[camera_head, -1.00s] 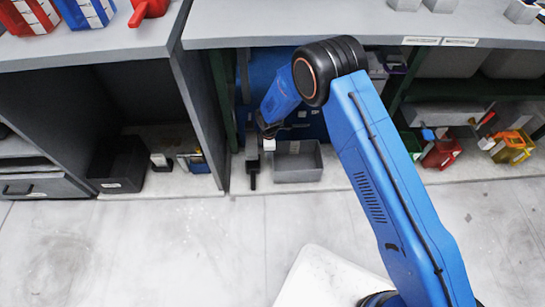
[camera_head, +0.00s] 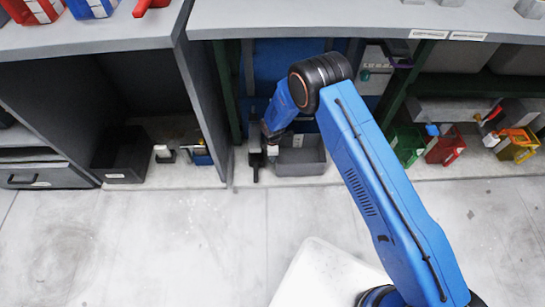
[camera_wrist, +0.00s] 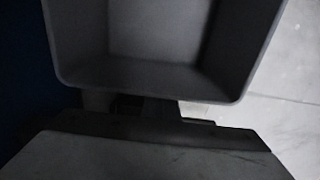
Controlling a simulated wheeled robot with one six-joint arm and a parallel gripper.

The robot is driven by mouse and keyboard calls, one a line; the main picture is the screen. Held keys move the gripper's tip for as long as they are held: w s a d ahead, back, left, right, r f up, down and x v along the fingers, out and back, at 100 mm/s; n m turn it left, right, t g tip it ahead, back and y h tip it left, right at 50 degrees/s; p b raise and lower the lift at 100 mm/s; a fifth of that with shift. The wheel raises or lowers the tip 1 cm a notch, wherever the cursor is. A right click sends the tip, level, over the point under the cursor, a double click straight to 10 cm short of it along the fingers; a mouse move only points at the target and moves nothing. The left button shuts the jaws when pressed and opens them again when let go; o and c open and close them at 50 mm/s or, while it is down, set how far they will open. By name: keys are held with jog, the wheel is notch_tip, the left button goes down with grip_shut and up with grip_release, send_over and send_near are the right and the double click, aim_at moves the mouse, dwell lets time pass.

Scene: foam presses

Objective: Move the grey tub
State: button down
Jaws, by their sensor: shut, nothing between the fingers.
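The grey tub (camera_head: 302,168) is an open, rectangular box on the light floor strip under the counter, just right of my gripper in the head view. My gripper (camera_head: 256,170) is dark, hangs low at the tub's left side and is shut and empty. In the wrist view the tub (camera_wrist: 160,75) fills the upper middle, its empty inside and near rim showing. The dark gripper body lies along the bottom of that view, and the fingertips are hard to make out. I cannot tell whether they touch the tub.
A grey upright panel (camera_head: 203,105) stands left of my gripper, with a black bin (camera_head: 121,158) beyond it. Green (camera_head: 407,143), red (camera_head: 445,148) and yellow (camera_head: 517,146) bins stand to the right. The counter (camera_head: 330,20) overhangs above. The floor in front is open.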

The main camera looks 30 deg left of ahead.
send_near(318, 156)
jog(key=s+f, duration=0.4)
jog(key=shift+d, duration=0.25)
jog(key=shift+r, duration=0.15)
